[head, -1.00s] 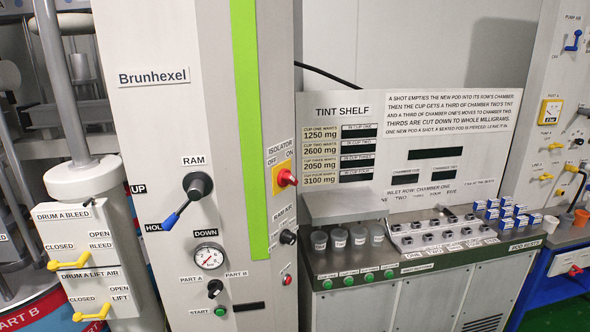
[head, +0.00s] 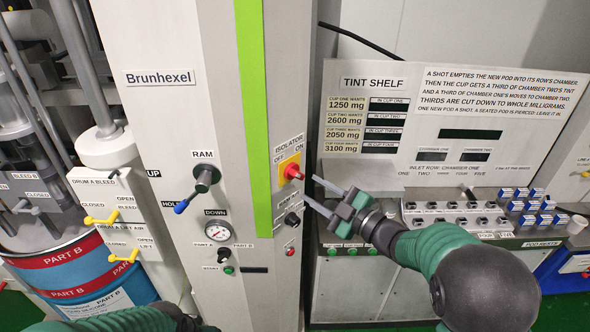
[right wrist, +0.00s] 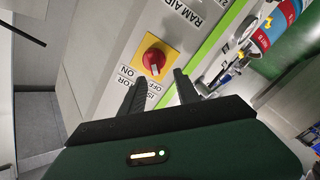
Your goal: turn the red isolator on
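The red isolator (head: 293,171) is a rotary knob on a yellow plate on the right side of the Brunhexel column. It also shows in the right wrist view (right wrist: 153,61), where a pale mark on the knob faces the OFF label. My right gripper (head: 313,191) is open, with its fingers just to the right of the knob and slightly below it, apart from it. In the right wrist view the open fingertips (right wrist: 160,79) point toward the knob with nothing between them. My left arm shows at the bottom of the head view; its gripper fingers are out of view.
The tint shelf panel (head: 400,165) stands behind my right arm. A Part B drum (head: 75,265) is at left.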

